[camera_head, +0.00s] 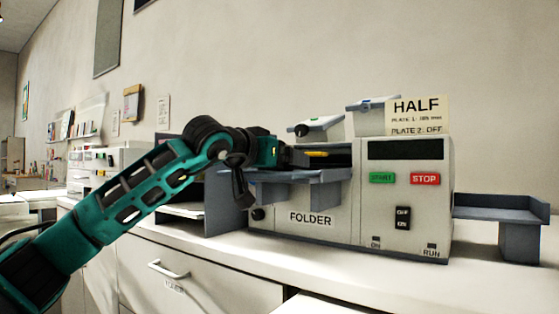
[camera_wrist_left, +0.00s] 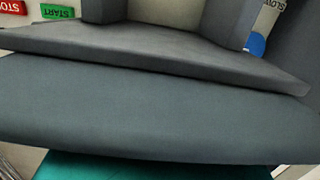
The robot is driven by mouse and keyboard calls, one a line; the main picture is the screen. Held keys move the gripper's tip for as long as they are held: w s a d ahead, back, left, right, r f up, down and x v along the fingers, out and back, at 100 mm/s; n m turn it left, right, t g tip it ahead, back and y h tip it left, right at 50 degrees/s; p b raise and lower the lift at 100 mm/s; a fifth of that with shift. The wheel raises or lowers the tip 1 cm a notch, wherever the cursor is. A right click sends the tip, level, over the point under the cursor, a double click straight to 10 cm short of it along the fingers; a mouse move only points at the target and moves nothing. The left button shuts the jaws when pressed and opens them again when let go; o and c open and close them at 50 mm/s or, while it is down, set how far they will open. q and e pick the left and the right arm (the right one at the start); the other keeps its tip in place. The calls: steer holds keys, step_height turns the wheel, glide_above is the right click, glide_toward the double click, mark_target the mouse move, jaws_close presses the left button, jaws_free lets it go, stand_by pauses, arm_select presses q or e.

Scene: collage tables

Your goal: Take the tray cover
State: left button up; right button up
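A pale folder machine (camera_head: 345,222) stands on the white counter, with a blue-grey tray (camera_head: 312,176) on its front left. I cannot tell which part is the tray cover. My left arm comes in from the left, and my left gripper (camera_head: 290,156) is at the tray's upper side, in front of the machine's opening. Its fingers are too small and hidden to tell open from shut. In the left wrist view a broad blue-grey slab (camera_wrist_left: 160,115) fills the middle, very close to the camera, and hides any fingertips. My right gripper is not in view.
A second grey tray (camera_head: 500,212) juts out on the machine's right. A HALF sign (camera_head: 418,115) stands on top, beside pale brackets (camera_head: 368,104). A drawer with a handle (camera_head: 168,270) is below the counter. The counter front right of my arm is clear.

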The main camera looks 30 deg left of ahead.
arm_select(q)
steer(key=shift+o, duration=0.8)
steer(key=v, duration=1.3)
steer(key=shift+p, duration=0.3)
